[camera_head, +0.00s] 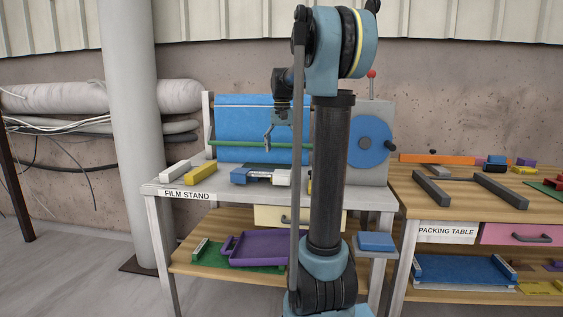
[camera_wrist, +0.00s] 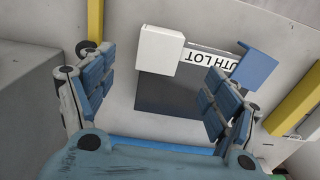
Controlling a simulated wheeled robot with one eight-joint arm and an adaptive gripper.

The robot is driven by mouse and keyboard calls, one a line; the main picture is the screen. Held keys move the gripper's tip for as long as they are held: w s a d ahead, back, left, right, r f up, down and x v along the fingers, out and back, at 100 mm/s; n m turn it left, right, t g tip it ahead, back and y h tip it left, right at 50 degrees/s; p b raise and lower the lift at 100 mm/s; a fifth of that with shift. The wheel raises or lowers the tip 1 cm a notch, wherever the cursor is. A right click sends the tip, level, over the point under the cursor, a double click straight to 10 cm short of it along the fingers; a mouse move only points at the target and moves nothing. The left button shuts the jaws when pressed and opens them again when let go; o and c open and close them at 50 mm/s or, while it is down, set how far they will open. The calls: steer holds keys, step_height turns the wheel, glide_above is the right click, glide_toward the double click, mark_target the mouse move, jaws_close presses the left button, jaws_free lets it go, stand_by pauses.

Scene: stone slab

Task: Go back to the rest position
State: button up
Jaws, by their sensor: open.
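My gripper (camera_head: 268,143) hangs above the film stand (camera_head: 150,189) in the head view, in front of the blue sheet on the machine. In the wrist view my gripper (camera_wrist: 155,65) is open, its blue-padded fingers spread wide with nothing held between them. Below it are a white block (camera_wrist: 160,50), a blue block (camera_wrist: 257,68), and a dark flat panel (camera_wrist: 170,95) with a partly hidden label reading upside down. The blue block (camera_head: 240,176) and white block (camera_head: 281,178) also show on the stand in the head view. My arm hides part of the stand.
A yellow block (camera_head: 203,174) and another white block (camera_head: 177,168) lie at the stand's left. The film machine (camera_head: 372,120) stands behind. A purple tray (camera_head: 265,259) lies on the lower shelf. The packing table (camera_head: 470,213) is at right, with grey bars on top.

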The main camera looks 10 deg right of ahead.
steer(key=s+f+n+t, duration=0.1)
steer(key=s+f, duration=0.3)
steer(key=s, duration=0.6)
steer(key=s+f+n, duration=0.1)
steer(key=s+f, duration=0.3)
steer(key=s, duration=0.6)
steer(key=s+f+n+t, duration=0.1)
steer(key=s+f+n, duration=0.1)
steer(key=s+f, duration=1.2)
step_height(320, 180, down, 3)
steer(key=shift+s+a+r, duration=0.1)
steer(key=shift+s+a, duration=0.1)
steer(key=shift+s, duration=0.05)
steer(key=shift+w+f, duration=0.2)
steer(key=shift+w, duration=0.25)
